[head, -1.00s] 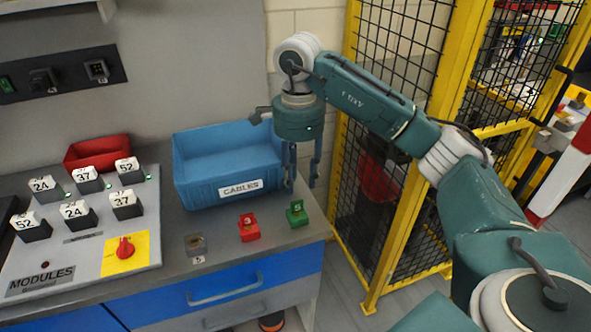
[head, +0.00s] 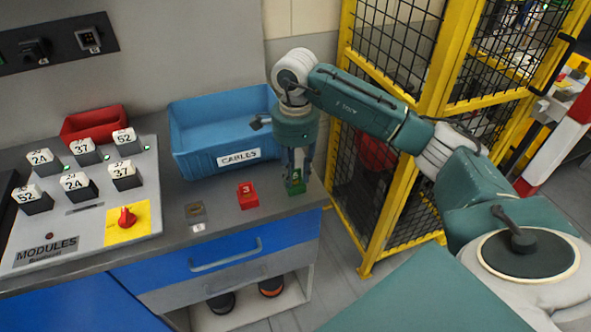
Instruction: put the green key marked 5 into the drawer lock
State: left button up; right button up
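The green key (head: 295,188) marked 5 stands on the bench top near its right end. My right gripper (head: 297,174) points straight down over it, its fingers around the key's upper part. The fingers partly hide the key, and I cannot tell whether they press on it. A small grey lock block (head: 195,211) with a 5 label sits at the bench's front edge, above the blue drawer (head: 215,250). The drawer is shut. My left gripper is out of view.
A blue CABLES bin (head: 190,158) is close behind. The modules panel (head: 80,234) with numbered blocks is at left. A yellow-framed fence (head: 388,215) stands at right.

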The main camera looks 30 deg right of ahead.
aim_at(295, 171)
grip_shut()
jog(key=shift+r, duration=0.25)
jog(key=shift+r+p, duration=1.05)
jog(key=shift+r, duration=0.5)
jog(key=shift+r+p, duration=1.25)
jog(key=shift+r, duration=0.8)
